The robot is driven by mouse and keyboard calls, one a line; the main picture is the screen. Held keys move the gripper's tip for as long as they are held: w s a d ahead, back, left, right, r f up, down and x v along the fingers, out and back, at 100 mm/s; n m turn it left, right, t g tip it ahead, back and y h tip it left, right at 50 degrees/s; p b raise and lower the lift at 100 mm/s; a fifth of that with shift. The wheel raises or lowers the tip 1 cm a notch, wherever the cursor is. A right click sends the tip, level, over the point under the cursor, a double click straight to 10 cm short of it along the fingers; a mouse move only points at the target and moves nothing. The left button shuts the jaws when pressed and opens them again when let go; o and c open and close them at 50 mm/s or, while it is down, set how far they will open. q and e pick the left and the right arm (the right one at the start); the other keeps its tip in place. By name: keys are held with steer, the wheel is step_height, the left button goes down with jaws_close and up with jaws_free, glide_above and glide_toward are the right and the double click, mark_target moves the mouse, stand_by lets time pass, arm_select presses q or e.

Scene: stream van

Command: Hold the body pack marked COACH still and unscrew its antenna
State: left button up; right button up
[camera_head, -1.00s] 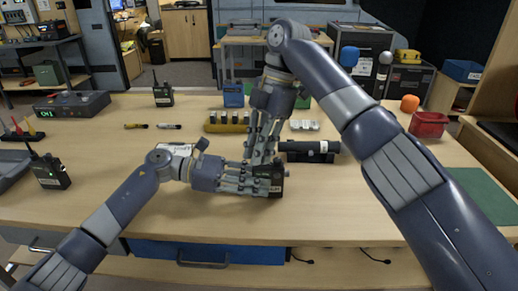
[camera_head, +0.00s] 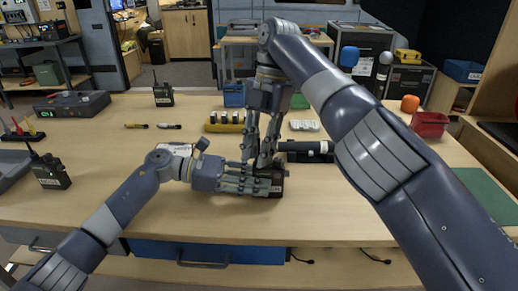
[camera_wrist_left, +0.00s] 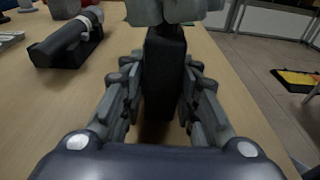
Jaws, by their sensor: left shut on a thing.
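The body pack (camera_head: 278,188) is a small black box with a pale label, too small to read, standing upright near the table's front middle. My left gripper (camera_head: 268,184) is shut on it from the left. In the left wrist view the pack (camera_wrist_left: 164,75) stands between the fingers of my left gripper (camera_wrist_left: 160,100). My right gripper (camera_head: 256,163) points down directly above the pack, at its top. It also shows at the top of the left wrist view (camera_wrist_left: 175,12). Its fingers hide the antenna, and whether they grip it is unclear.
Another black pack with an antenna (camera_head: 50,172) stands at left, and one (camera_head: 163,94) at the back. A black cylinder on a stand (camera_head: 306,151) lies just behind the held pack. A yellow battery holder (camera_head: 224,121) is farther back.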

stand_by(0.3)
steer(key=shift+w+d+m, duration=0.1)
steer(key=shift+m, duration=0.5)
steer(key=shift+m+t+y, duration=0.4)
steer(key=shift+m, duration=1.1)
steer(key=m, duration=0.3)
steer(key=shift+m+t+y, duration=0.3)
steer(key=shift+t, duration=0.1)
steer(key=shift+m+t, duration=0.7)
steer(key=shift+m, duration=1.5)
